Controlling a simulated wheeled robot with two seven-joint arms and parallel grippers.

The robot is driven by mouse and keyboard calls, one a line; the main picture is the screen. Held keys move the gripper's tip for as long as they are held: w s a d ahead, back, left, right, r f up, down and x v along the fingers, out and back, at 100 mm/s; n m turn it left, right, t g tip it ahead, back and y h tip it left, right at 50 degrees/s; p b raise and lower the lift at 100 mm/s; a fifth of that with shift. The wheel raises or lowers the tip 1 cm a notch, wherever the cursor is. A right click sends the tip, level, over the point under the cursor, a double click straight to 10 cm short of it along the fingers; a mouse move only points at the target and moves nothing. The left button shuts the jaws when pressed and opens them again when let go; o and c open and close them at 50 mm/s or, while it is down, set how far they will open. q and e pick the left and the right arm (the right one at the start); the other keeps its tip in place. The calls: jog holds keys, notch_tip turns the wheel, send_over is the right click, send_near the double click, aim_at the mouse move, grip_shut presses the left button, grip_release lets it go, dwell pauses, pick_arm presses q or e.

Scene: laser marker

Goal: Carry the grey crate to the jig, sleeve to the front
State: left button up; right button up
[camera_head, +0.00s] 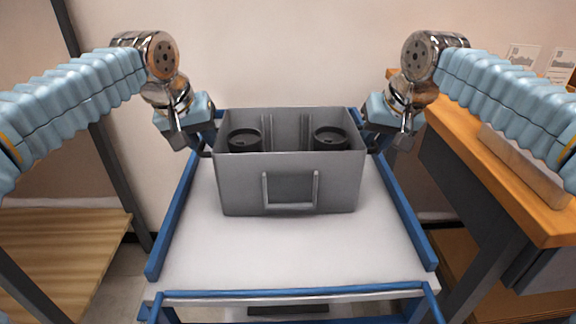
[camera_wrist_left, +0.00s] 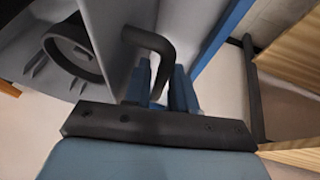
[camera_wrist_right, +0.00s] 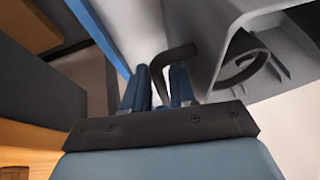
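The grey crate (camera_head: 290,200) is upright at the far half of a cart top; I cannot tell whether it rests there or hangs just above. Its near face carries a raised U-shaped frame (camera_head: 291,207), which may be the sleeve. Two dark round parts (camera_head: 330,138) are inside. My left gripper (camera_head: 205,150) is at the crate's left side, its blue fingers closed around a dark bent handle (camera_wrist_left: 158,60). My right gripper (camera_head: 373,148) is at the right side, its fingers closed around the other handle (camera_wrist_right: 168,62). No jig is clearly identifiable.
The white cart top (camera_head: 290,255) is bare in front of the crate and has blue rails (camera_head: 177,215) at its sides. A wooden workbench (camera_head: 500,165) stands close on the right with a long grey piece (camera_head: 525,160) on it. A wooden surface (camera_head: 65,235) is at left.

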pick_arm(q)
grip_shut()
pick_arm(e)
grip_shut()
jog(key=shift+r, duration=0.1)
